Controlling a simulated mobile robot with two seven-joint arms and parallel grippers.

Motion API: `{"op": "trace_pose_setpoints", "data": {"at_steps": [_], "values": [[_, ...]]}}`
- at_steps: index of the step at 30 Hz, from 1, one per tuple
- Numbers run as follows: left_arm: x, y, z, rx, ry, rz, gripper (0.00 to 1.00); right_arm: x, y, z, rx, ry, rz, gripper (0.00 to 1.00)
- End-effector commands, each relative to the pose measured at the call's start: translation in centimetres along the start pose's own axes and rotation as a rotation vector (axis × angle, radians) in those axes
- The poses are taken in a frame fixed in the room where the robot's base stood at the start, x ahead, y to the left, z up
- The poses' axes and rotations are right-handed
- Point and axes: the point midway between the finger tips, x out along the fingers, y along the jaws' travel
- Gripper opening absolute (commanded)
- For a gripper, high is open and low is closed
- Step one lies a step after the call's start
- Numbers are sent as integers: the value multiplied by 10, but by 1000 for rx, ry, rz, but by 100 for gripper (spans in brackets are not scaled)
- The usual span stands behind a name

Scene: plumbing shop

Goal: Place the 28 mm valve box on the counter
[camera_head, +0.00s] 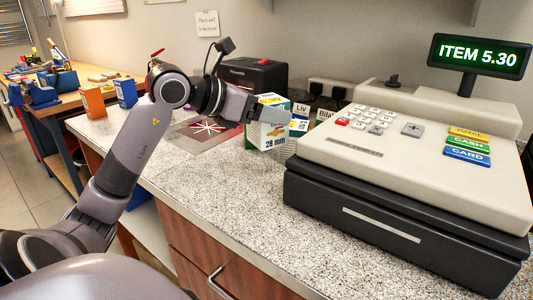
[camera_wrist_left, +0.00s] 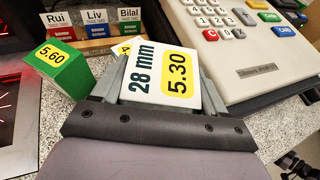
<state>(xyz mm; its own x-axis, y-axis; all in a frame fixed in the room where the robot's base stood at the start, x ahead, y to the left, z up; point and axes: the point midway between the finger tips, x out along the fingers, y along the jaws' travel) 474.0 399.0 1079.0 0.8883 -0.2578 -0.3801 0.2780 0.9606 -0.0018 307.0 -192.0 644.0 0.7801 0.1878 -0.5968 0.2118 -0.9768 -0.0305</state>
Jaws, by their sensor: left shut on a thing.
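The 28 mm valve box (camera_head: 262,138) is white and green with a "28 mm" label. It is at the counter (camera_head: 222,190), left of the cash register; I cannot tell whether its base touches the top. My left gripper (camera_head: 268,113) is shut on it from the near side. In the left wrist view the box (camera_wrist_left: 160,75) sits between my fingers (camera_wrist_left: 155,85), its "28 mm" and yellow "5.30" face toward the camera.
The cash register (camera_head: 400,165) stands right, its display (camera_head: 478,56) reading "ITEM 5.30". A green "5.60" box (camera_wrist_left: 65,72) and name cards (camera_wrist_left: 95,22) are close by. A black device (camera_head: 252,74) stands behind. The front counter strip is clear.

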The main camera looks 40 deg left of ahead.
Motion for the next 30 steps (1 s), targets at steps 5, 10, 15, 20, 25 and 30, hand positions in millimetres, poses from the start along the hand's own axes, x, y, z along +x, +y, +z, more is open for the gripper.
{"op": "trace_pose_setpoints", "data": {"at_steps": [5,10,15,20,25,30], "values": [[12,0,-30,-1,-4,1,22,3,0,3,0,-1,-1,100],[16,0,-39,1,-7,1,22,3,1,4,-3,-2,-1,100],[23,0,-56,-2,-3,1,22,4,2,5,-4,-3,-1,100],[31,0,-77,-1,-4,0,22,6,2,6,-2,-5,-2,100],[32,0,-78,2,-7,3,22,5,2,4,-2,-4,-2,100],[33,0,-80,2,-6,2,22,7,2,5,-1,-1,-2,100]]}}
